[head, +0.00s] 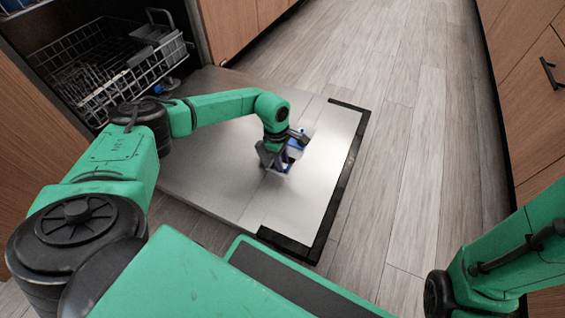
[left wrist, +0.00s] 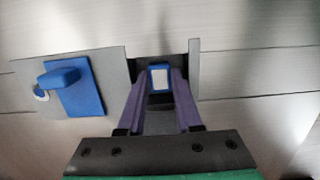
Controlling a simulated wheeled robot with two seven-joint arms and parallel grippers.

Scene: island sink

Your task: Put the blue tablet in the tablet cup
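The blue tablet (left wrist: 159,78), with a pale face and blue edges, shows between the purple fingertips of my left gripper (left wrist: 160,80), which touch it on both sides. The tablet cup (left wrist: 180,62) is a dark recess in a grey panel, directly around and beyond the fingertips. I cannot tell how deep the tablet is in it. The cup's blue lid (left wrist: 88,95), with a raised blue piece, is open to the left. In the head view my left gripper (head: 277,160) points down at the dispenser, hiding the tablet. My right gripper is out of view.
The dishwasher door (head: 225,175) lies open and flat, with a dark edge strip (head: 345,172). Cabinets stand on the right, and the wood floor (head: 400,150) between is clear.

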